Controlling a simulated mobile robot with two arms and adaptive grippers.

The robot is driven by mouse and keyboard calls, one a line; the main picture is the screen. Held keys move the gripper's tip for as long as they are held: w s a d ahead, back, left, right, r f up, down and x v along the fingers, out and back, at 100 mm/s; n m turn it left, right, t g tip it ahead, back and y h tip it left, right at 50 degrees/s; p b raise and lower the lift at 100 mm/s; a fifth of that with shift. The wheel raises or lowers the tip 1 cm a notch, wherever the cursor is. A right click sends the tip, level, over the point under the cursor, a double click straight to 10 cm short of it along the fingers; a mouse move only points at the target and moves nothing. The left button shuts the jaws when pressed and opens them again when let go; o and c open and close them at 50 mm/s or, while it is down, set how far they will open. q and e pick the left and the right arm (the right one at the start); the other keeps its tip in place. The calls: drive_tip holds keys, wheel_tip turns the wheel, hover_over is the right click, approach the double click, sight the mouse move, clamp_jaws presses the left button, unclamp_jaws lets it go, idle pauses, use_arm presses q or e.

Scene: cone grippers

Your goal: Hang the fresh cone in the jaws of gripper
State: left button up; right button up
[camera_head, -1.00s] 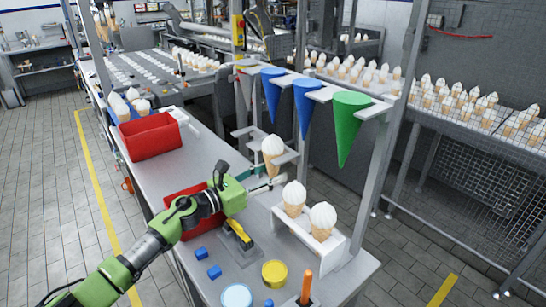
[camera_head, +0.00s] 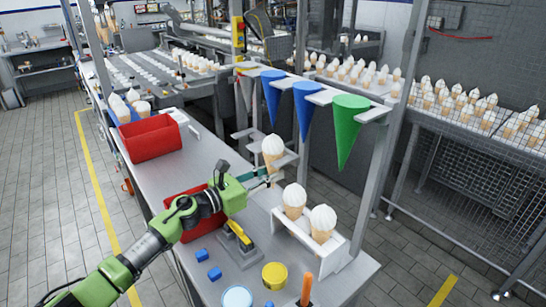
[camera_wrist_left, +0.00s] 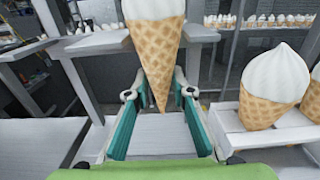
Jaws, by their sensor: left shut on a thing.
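The fresh cone (camera_head: 272,158), white cream on a waffle cone, stands upright near the pale forked bracket (camera_head: 286,158) beside the table. Its waffle part fills the top middle of the left wrist view (camera_wrist_left: 155,55), with the cream top cut off. My left gripper (camera_head: 268,175) is shut on the lower waffle part, and its teal fingers (camera_wrist_left: 157,95) lie on either side of the cone's tip. Whether the bracket touches the cone cannot be told. My right gripper is not in view.
Two cones (camera_head: 308,212) stand in a white holder (camera_head: 312,247) close to the right. Blue and green cones (camera_head: 308,105) hang from an overhead rail. Red bins (camera_head: 150,137), a yellow tool (camera_head: 240,235), blue blocks (camera_head: 208,264) and round tubs (camera_head: 275,276) occupy the table.

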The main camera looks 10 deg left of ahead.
use_arm(q)
drive_tip(key=shift+r, duration=0.1)
idle(0.3)
drive_tip(key=b+v, duration=0.1)
drive_tip(key=v, duration=0.7)
drive_tip(key=shift+s+a+b, duration=0.15)
drive_tip(key=shift+s+b, duration=0.05)
drive_tip(key=shift+b, duration=0.15)
idle(0.7)
drive_tip(key=shift+r, duration=0.1)
